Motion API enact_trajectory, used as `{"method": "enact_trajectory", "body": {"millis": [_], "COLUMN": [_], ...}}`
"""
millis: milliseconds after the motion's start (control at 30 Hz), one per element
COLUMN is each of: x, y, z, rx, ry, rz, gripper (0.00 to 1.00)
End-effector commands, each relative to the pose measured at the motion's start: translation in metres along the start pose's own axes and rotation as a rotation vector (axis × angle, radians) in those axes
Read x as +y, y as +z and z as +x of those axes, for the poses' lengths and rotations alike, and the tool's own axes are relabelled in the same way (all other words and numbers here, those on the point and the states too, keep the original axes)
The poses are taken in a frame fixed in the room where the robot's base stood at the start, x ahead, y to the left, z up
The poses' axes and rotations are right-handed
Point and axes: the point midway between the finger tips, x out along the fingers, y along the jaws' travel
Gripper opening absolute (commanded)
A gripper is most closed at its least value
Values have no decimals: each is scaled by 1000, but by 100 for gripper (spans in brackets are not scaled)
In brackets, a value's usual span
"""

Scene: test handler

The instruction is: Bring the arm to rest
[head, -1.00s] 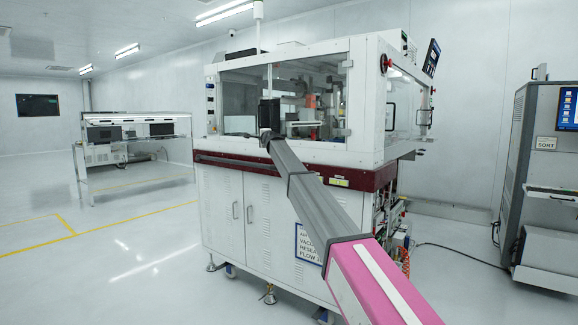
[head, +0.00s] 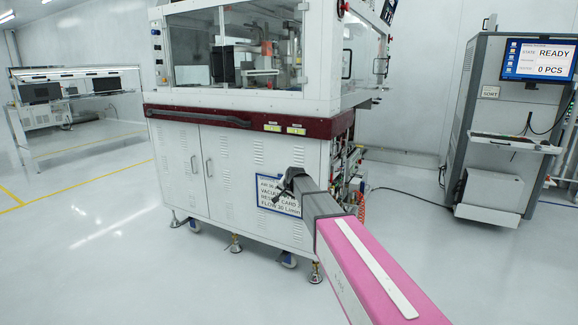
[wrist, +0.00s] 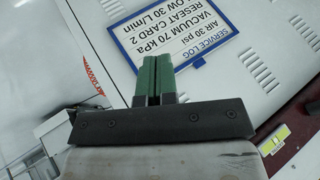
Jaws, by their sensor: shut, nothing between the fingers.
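My arm reaches up from the bottom right of the head view, with a pink section and a dark grey section. My gripper (head: 287,181) is at its far end, in front of the lower cabinet of the white test handler (head: 235,165) and partly hiding its service sign. In the wrist view, the two green fingers (wrist: 153,80) are together, with nothing between them. Beyond the fingers is the blue-framed service log sign (wrist: 200,40), upside down on the cabinet panel. The gap between fingers and panel is hard to judge.
A dark red ledge (head: 240,122) runs along the handler's front above the doors. A grey cabinet with a READY screen (head: 540,60) and a tray shelf (head: 505,141) stands at right. A bench (head: 75,90) is at far left. The floor between is mostly clear.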

Motion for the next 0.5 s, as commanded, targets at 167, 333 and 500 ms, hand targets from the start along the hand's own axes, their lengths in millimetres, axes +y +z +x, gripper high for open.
{"method": "enact_trajectory", "body": {"millis": [167, 333, 500], "x": [106, 192, 270], "y": [67, 129, 193], "z": [-26, -57, -99], "rx": [-110, -238, -385], "ry": [131, 238, 326], "rz": [-106, -206, -297], "gripper": [0, 0, 0]}}
